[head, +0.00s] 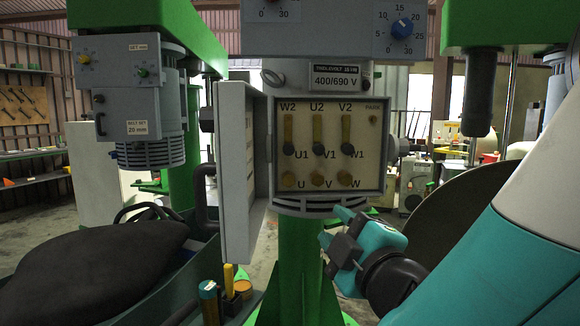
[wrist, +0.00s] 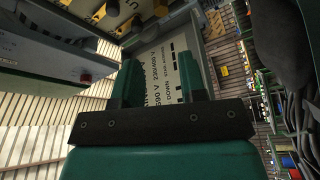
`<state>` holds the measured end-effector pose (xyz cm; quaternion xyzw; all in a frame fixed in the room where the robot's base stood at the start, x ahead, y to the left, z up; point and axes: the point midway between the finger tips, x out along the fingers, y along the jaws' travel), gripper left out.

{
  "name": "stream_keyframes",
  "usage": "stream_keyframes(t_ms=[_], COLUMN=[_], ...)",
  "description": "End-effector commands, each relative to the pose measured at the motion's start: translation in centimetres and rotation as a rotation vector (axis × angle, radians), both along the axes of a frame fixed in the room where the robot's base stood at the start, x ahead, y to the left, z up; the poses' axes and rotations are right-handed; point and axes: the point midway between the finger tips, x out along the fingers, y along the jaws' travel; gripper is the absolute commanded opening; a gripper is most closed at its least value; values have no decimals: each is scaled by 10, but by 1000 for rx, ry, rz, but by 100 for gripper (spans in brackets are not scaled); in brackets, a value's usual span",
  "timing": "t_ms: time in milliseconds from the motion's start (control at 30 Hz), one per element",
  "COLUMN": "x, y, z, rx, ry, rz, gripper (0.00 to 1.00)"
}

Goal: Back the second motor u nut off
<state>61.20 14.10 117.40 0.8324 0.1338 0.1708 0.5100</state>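The open terminal box (head: 372,180) of the middle motor, under the 400/690 V plate, faces me. The U nut appears seated against the panel. My gripper (head: 337,228) is below and right of the box, apart from the nuts. In the wrist view, its two teal fingers (wrist: 160,85) are spread with nothing held. A printed panel shows behind them. Yellow terminal parts (wrist: 112,8) show at the top; I cannot tell which is U.
The box's grey door (head: 236,170) hangs open on the left. Yellow links (head: 318,128) join the upper terminals. Another motor (head: 145,110) hangs at left. A dark sack (head: 95,255) and a tray with handled tools (head: 229,280) lie low at left. A large dark disc (head: 450,220) stands at right.

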Motion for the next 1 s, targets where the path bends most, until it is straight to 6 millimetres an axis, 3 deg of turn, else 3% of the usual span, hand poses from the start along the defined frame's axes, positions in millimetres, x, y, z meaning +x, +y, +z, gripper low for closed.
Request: stream_keyframes(t_ms=[167, 1000], x=[5, 109], y=[14, 61], z=[9, 32], rx=[-29, -23], ry=[-29, -25], rz=[33, 28], gripper=[38, 38])
